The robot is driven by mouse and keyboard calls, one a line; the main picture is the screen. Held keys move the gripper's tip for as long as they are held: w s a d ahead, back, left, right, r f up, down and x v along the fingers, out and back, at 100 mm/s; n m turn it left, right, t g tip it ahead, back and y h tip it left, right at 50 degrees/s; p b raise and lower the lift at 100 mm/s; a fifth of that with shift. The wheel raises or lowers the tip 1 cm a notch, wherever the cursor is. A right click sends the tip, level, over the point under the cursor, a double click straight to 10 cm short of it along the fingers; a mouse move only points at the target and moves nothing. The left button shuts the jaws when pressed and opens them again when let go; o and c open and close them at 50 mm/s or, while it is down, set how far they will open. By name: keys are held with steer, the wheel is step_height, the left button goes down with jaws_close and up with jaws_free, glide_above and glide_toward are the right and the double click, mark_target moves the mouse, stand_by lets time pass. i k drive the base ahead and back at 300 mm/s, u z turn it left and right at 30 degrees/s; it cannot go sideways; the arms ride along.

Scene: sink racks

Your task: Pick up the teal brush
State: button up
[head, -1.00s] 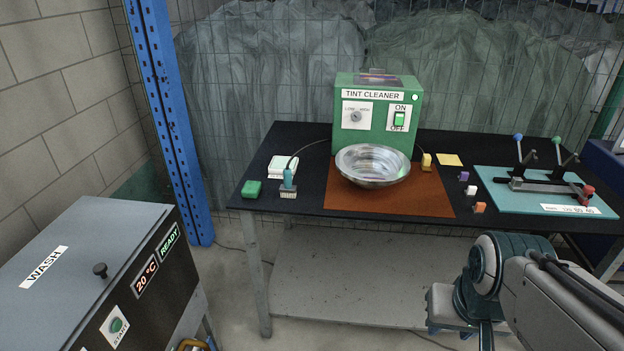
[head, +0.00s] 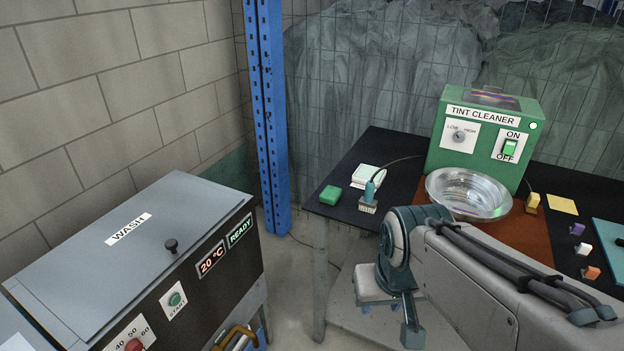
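A green block (head: 330,195) and a white pad (head: 367,177) lie close to the brush. A metal bowl (head: 468,192) sits before the green tint cleaner (head: 482,138). A wash machine (head: 135,262) stands left, with floor between it and the table.

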mark_target(367, 204)
steer(key=u, duration=0.05)
steer(key=i, duration=1.05)
steer(key=z, duration=0.5)
